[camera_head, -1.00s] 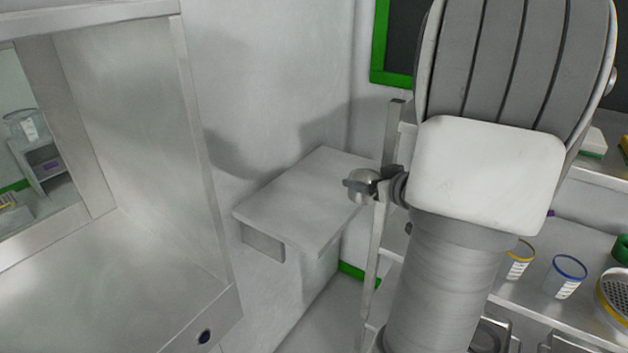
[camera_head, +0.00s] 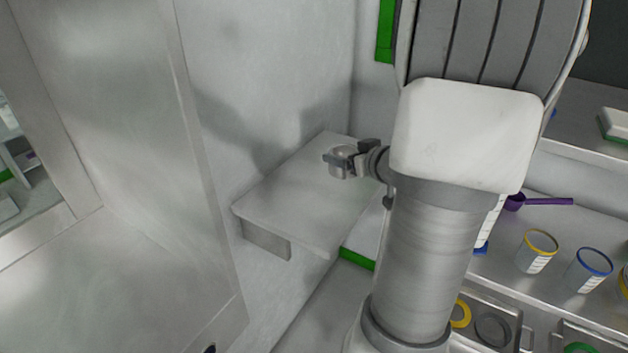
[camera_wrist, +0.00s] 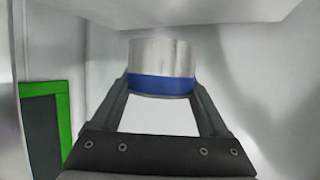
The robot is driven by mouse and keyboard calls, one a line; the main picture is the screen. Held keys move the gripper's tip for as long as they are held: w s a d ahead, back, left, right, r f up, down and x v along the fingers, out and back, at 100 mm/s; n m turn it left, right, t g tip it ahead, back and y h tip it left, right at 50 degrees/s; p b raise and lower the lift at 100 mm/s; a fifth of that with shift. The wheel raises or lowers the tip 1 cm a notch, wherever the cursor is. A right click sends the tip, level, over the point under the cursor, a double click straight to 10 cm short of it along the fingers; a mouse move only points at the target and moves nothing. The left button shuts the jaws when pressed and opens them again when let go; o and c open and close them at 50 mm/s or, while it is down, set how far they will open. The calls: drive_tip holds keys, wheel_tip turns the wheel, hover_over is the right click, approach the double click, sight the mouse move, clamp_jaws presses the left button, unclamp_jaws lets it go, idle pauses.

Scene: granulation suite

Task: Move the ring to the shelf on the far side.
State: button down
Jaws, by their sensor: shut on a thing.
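My gripper (camera_head: 341,157) is shut on a short round silver piece with a blue band, which I take to be the ring (camera_wrist: 162,58). In the wrist view its curved metal side and blue band (camera_wrist: 161,86) show between the two fingers. In the head view the ring (camera_head: 342,168) is a small silver shape, partly covered by the fingers. The grey wall shelf (camera_head: 290,205) stands in the corner, with a bare top. My gripper appears over its far right part; I cannot tell whether the ring touches it.
A metal cabinet (camera_head: 205,240) stands at the left. My arm hides part of the bench.

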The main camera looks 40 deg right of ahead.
drive_tip(key=w+a+f+b, duration=0.1)
drive_tip(key=w, duration=0.1)
drive_tip(key=w+a+f+b, duration=0.1)
drive_tip(key=w+a+f, duration=0.1)
drive_tip(key=w+a+f+b, duration=0.1)
drive_tip(key=w+f, duration=0.1)
drive_tip(key=w, duration=0.1)
drive_tip(key=shift+a+f, duration=0.15)
drive_tip(key=shift+a, duration=0.25)
drive_tip(key=shift+f+b, duration=0.9)
drive_tip(key=shift+f, duration=1)
drive_tip(key=shift+f, duration=0.15)
unclamp_jaws()
drive_tip(key=shift+f, duration=0.1)
drive_tip(key=shift+s+r, duration=0.2)
drive_tip(key=shift+r, duration=0.2)
drive_tip(key=p+v, duration=0.3)
drive_tip(key=v, duration=0.8)
drive_tip(key=shift+s+f, duration=0.1)
drive_tip(key=shift+s, duration=0.15)
